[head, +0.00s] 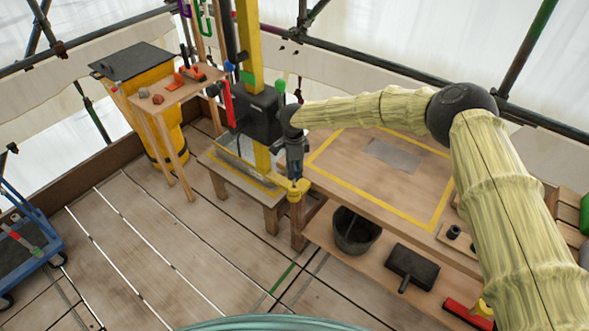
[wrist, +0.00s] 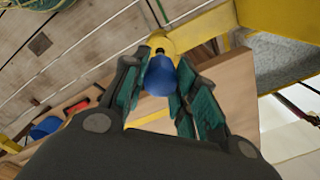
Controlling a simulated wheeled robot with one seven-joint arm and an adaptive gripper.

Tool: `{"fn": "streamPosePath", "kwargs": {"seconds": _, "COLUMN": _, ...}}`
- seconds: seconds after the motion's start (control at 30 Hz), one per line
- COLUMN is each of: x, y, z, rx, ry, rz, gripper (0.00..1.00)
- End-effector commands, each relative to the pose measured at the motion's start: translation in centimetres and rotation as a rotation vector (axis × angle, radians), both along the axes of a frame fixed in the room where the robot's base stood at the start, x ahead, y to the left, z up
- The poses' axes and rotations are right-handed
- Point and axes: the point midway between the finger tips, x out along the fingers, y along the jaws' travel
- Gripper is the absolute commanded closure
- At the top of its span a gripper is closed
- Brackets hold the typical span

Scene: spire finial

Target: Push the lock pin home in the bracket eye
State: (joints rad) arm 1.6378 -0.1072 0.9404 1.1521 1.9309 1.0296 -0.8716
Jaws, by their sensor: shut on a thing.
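My gripper (wrist: 159,72) is shut on the lock pin (wrist: 160,79), holding it by its blue tapered head between the teal finger pads. The pin's small metal end points away from my palm, at the rounded yellow bracket eye (wrist: 159,42). The end overlaps the eye in the wrist view; I cannot tell how deep it sits in it. In the head view my gripper (head: 294,170) points down just above the yellow bracket eye (head: 298,188) at the workbench's left corner. The pin is hidden or too small to make out there.
The workbench (head: 340,165) with a yellow-taped border stands to the right. A black bucket (head: 355,232) sits on the lower shelf. The plank floor at left is mostly clear.

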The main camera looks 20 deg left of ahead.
Motion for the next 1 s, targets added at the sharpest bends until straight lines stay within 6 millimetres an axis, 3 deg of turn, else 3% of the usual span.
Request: {"fn": "streamPosePath", "kwargs": {"seconds": 1.0, "x": -0.01, "y": -0.03, "z": -0.90, "rx": 0.000, "ry": 0.000, "rz": 0.000, "gripper": 0.96}}
